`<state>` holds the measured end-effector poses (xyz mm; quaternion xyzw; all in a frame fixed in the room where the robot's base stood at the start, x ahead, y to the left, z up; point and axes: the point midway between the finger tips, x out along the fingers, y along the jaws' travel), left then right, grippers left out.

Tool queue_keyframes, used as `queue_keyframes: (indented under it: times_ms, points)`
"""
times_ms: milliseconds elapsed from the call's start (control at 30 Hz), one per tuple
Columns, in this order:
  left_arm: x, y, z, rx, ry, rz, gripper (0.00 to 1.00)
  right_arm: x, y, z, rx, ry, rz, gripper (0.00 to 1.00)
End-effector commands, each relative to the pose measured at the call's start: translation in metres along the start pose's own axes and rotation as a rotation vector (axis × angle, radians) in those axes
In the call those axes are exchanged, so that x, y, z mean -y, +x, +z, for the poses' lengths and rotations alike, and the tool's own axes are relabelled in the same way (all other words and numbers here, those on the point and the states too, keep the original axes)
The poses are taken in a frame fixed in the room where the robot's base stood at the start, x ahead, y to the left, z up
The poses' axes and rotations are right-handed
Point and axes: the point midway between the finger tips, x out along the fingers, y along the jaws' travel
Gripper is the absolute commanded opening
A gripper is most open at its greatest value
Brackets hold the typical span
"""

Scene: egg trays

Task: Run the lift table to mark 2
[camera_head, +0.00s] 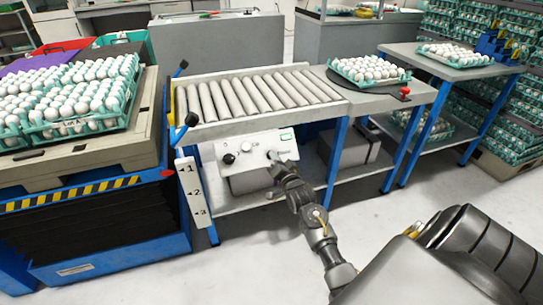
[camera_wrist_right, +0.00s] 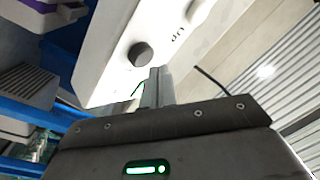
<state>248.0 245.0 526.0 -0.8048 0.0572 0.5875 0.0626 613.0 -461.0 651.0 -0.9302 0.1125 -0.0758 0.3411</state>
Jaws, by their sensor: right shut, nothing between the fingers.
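The blue lift table (camera_head: 110,250) with black bellows stands at the left and carries a pallet (camera_head: 110,150) of egg trays. A white scale plate (camera_head: 191,200) with marks 1, 2 and 3 stands at its right corner. A small red pointer (camera_head: 167,173) on the table's edge is level with about mark 1. The white control box (camera_head: 255,146) hangs under the roller conveyor, with a black knob (camera_head: 229,158) and a pale knob (camera_head: 246,146). My right gripper (camera_head: 273,160) is shut and empty at the box's right part. In the wrist view its fingertips (camera_wrist_right: 154,80) are close to a dark knob (camera_wrist_right: 140,54); contact is unclear.
The roller conveyor (camera_head: 255,95) runs above the box to a side table with a full egg tray (camera_head: 366,72). Another table (camera_head: 455,65) with eggs stands at the right. A shelf (camera_head: 240,198) lies below the box. The floor in front is clear.

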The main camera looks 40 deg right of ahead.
Motion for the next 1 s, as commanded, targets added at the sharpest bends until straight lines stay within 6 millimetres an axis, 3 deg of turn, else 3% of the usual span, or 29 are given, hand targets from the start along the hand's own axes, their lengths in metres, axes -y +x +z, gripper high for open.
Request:
queue_keyframes:
  times_ms: [1000]
  points:
    - [-0.0001,0.0014,0.0004,0.000,0.000,0.000,0.36,-0.0038,0.0053,0.0042,0.000,0.000,0.000,0.00]
